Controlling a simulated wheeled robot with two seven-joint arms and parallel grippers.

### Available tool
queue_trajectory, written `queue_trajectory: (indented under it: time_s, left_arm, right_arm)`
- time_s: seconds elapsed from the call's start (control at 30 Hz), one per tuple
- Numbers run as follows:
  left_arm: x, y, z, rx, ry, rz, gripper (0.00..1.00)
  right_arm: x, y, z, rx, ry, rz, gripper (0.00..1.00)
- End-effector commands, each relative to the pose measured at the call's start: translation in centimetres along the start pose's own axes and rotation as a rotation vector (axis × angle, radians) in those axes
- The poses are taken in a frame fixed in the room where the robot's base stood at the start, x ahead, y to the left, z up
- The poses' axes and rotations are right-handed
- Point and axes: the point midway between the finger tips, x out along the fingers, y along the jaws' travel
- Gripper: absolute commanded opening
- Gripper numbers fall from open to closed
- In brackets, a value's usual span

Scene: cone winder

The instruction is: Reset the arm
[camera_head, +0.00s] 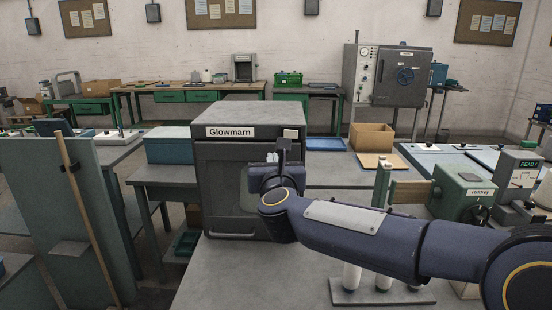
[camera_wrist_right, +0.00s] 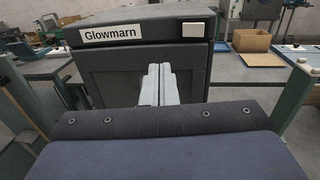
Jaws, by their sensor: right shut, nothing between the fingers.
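My right arm (camera_head: 370,232) reaches in from the right in the head view. Its gripper (camera_head: 283,151) is in front of the dark Glowmarn cabinet (camera_head: 222,152). In the right wrist view the gripper's two pale fingers (camera_wrist_right: 159,85) are pressed together with nothing between them. They point at the front of the Glowmarn cabinet (camera_wrist_right: 110,82), which carries a white label and a small pale block at its upper right. I cannot tell whether the fingers touch the cabinet. My left gripper is not in view.
The green Halstrey machine (camera_head: 464,190) stands to the right, with white cones on a grey base (camera_head: 384,294) below my forearm. An open cardboard box (camera_head: 371,137) sits behind. A green panel with a wooden pole (camera_head: 85,215) stands at left. The grey tabletop (camera_head: 240,275) is clear in front of the cabinet.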

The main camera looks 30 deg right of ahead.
Motion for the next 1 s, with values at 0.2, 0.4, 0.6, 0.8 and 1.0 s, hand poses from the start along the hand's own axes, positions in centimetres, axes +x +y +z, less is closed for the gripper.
queue_trajectory:
  time_s: [0.2,0.4,0.6,0.8,1.0]
  left_arm:
    - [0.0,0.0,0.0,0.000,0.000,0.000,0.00]
    - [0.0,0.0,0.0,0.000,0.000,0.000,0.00]
    - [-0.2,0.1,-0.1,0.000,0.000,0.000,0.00]
    - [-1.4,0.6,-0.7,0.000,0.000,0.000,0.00]
    - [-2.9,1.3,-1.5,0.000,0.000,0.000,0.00]
  right_arm:
    - [-0.1,0.1,0.0,0.000,0.000,0.000,0.00]
    - [-0.1,0.1,0.0,0.000,0.000,0.000,0.00]
    - [-0.5,0.3,0.4,-0.056,-0.006,0.030,0.00]
    - [-5.8,2.7,0.8,-0.654,-0.072,0.330,0.00]
    - [-16.8,3.3,-6.0,-1.601,-0.258,0.822,0.00]
